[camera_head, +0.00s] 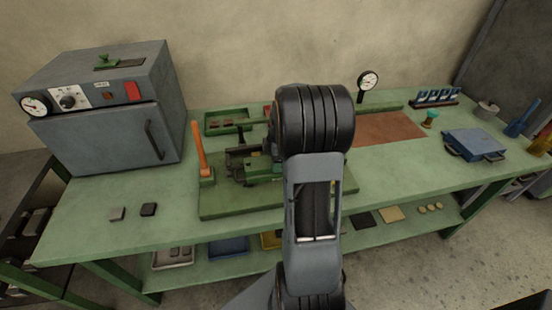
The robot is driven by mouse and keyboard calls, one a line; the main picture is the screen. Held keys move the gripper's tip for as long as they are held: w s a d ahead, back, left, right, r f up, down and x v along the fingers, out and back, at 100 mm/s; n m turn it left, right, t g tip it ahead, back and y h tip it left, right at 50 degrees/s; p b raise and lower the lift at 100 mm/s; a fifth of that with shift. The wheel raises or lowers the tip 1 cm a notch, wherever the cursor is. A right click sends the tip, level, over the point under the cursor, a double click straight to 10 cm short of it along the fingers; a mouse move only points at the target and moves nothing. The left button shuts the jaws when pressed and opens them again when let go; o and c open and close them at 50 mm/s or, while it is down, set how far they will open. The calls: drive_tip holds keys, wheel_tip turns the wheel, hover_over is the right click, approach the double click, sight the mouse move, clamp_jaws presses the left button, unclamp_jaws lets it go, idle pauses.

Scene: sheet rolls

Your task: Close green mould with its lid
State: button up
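A shallow green tray-like box (227,121) with small dark and tan pieces in it sits at the back of the bench, left of my arm. It may be the green mould, but I cannot tell for sure. A green roll machine (262,168) stands in the middle of the bench, partly behind my arm. My gripper is not visible; my arm rises through the middle of the picture and hides what is behind it.
The grey oven (105,140) fills the bench's left end. An orange lever (199,150) stands upright by the machine. A blue box (474,144) and a brown mat (388,128) are at right. The bench's front left is mostly clear.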

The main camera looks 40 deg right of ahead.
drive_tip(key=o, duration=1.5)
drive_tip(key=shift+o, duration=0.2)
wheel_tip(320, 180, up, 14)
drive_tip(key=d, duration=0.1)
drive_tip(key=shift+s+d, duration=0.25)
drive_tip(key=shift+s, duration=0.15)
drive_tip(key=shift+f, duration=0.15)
